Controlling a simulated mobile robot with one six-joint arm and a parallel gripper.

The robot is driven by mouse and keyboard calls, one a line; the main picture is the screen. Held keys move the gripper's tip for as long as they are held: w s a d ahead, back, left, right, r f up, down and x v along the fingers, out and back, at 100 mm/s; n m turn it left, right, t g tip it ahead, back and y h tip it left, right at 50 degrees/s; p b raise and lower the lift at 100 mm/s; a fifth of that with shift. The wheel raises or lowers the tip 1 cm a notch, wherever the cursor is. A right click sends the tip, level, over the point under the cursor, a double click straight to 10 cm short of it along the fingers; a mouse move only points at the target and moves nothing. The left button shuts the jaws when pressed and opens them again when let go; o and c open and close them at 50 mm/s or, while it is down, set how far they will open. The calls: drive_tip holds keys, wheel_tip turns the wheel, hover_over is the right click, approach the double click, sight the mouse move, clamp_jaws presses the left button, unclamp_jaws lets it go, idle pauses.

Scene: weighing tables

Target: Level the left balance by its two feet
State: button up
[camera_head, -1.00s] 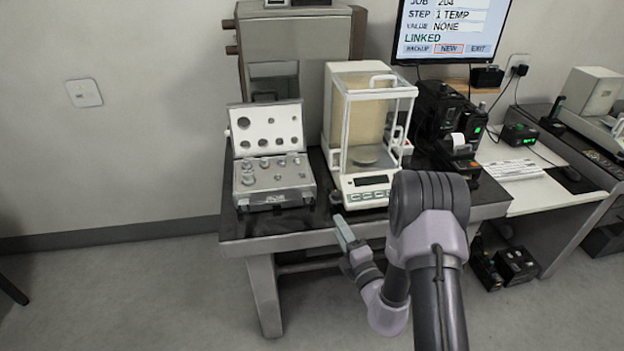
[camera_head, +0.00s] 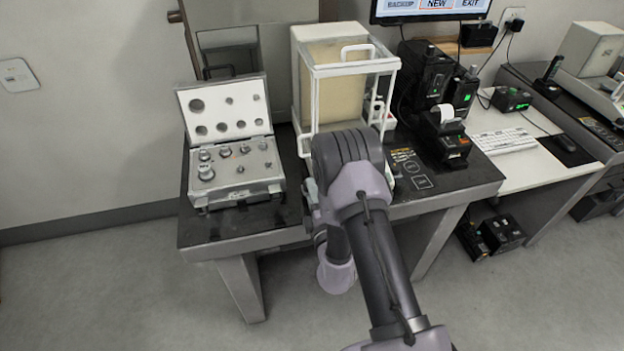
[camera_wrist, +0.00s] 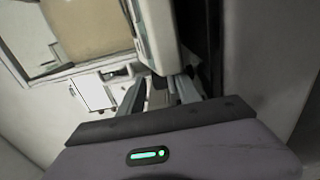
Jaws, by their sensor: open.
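The left balance (camera_head: 306,68) stands on the dark table, with a white frame and clear draft shield around a beige back. My arm covers its front panel and pan in the head view. My gripper (camera_head: 309,192) is at the balance's front, mostly behind my own arm. In the wrist view my gripper (camera_wrist: 158,94) is open, its two fingers pointing toward the balance's lower body. The balance (camera_wrist: 90,25) appears tilted there, with its front panel and display (camera_wrist: 92,92) left of the fingers. I cannot make out either foot, nor whether the fingers touch anything.
An open case of weights (camera_head: 235,190) stands left of the balance on the table (camera_head: 225,240). A black printer (camera_head: 442,140) and other black devices stand right. A keyboard (camera_head: 503,140) lies on the white desk. Bare table lies in front of the case.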

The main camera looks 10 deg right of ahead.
drive_tip(key=shift+w, duration=0.35)
drive_tip(key=shift+a, duration=0.1)
drive_tip(key=shift+s, duration=0.1)
drive_tip(key=shift+c, duration=0.9)
clamp_jaws()
drive_tip(key=shift+a+r+h+p, duration=0.15)
drive_tip(key=shift+r+h+p, duration=0.15)
drive_tip(key=shift+p, duration=0.25)
drive_tip(key=shift+f+m+h+p, duration=0.15)
drive_tip(key=shift+m+h+p, duration=0.35)
drive_tip(key=shift+m+h, duration=0.25)
drive_tip(key=shift+f, duration=0.1)
